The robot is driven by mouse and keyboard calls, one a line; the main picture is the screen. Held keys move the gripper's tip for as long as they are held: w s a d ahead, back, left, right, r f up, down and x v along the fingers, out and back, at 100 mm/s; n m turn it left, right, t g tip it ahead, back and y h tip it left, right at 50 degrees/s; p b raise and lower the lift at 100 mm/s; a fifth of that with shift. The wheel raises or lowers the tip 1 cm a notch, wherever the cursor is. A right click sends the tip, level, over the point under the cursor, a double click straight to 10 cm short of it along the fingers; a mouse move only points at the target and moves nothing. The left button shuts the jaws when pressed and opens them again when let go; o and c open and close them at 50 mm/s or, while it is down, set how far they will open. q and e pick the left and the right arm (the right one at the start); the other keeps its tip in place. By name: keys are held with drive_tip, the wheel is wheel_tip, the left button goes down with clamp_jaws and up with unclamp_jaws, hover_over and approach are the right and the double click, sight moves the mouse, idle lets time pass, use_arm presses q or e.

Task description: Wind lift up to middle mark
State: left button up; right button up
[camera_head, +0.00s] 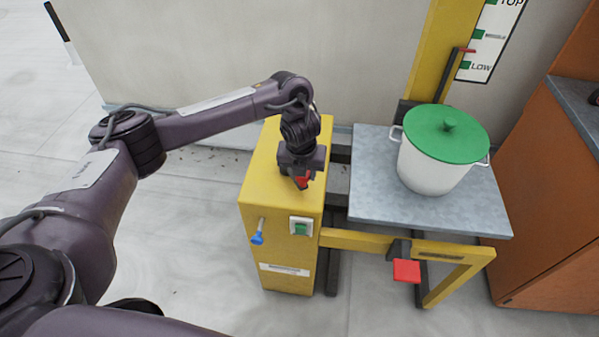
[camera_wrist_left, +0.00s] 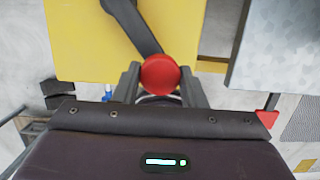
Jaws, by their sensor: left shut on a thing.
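A yellow lift housing (camera_head: 255,185) stands at the centre. My left gripper (camera_head: 302,180) is above its top, shut on the red crank knob (camera_wrist_left: 160,74), which sits between the two fingers in the wrist view. The dark crank arm (camera_wrist_left: 143,28) runs from the knob over the yellow top. The grey lift platform (camera_head: 385,205) carries a white pot (camera_head: 425,172) with a green lid. On the yellow mast (camera_head: 430,45), a red pointer (camera_head: 466,50) stands between the LOW mark (camera_head: 465,64) and the MIDDLE mark (camera_head: 478,34) of the scale. My right gripper is not in view.
A red pedal (camera_head: 406,270) sits low at the front of the lift. A blue-tipped lever (camera_head: 257,238) and a green switch (camera_head: 301,228) are on the housing's front. An orange cabinet (camera_head: 545,200) stands close on the right. Floor at the left is clear.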

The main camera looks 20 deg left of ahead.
use_arm(q)
drive_tip(key=shift+w+d, duration=0.1)
drive_tip(key=shift+d, duration=0.3)
drive_tip(key=shift+w+d+b, duration=0.45)
drive_tip(key=shift+w+b, duration=0.05)
drive_tip(key=shift+w, duration=0.45)
drive_tip(key=shift+w+d+b, duration=0.25)
drive_tip(key=shift+w+b, duration=0.2)
drive_tip(key=shift+b, duration=0.1)
drive_tip(key=shift+w+d+r, duration=0.1)
drive_tip(key=shift+w+r, duration=0.05)
drive_tip(key=shift+w, duration=0.2)
